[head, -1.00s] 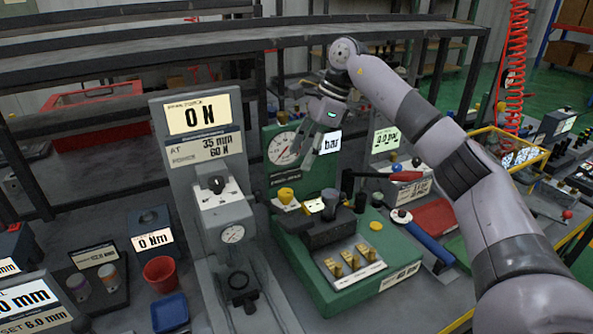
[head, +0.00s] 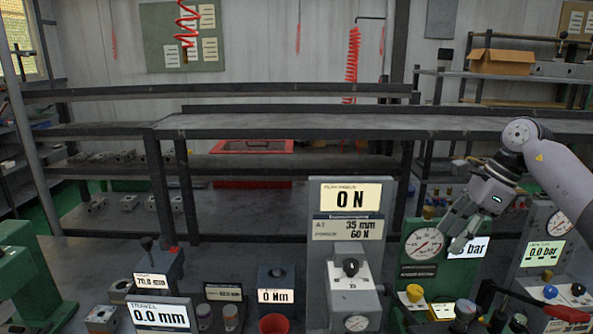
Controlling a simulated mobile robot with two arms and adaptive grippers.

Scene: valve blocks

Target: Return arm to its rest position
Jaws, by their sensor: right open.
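My right arm (head: 560,175) comes in from the right edge, and its wrist bends down to the left. My right gripper (head: 460,230) is open with nothing seen between its fingers. It hangs in front of the green test station, near the round gauge (head: 423,243) and partly over the "bar" display (head: 470,248). I cannot tell whether it touches the station. My left gripper is not in view.
A grey press station (head: 348,245) showing "0 N" stands left of the gripper. A long grey shelf (head: 280,125) runs behind. Another gauge station (head: 541,253) stands at right.

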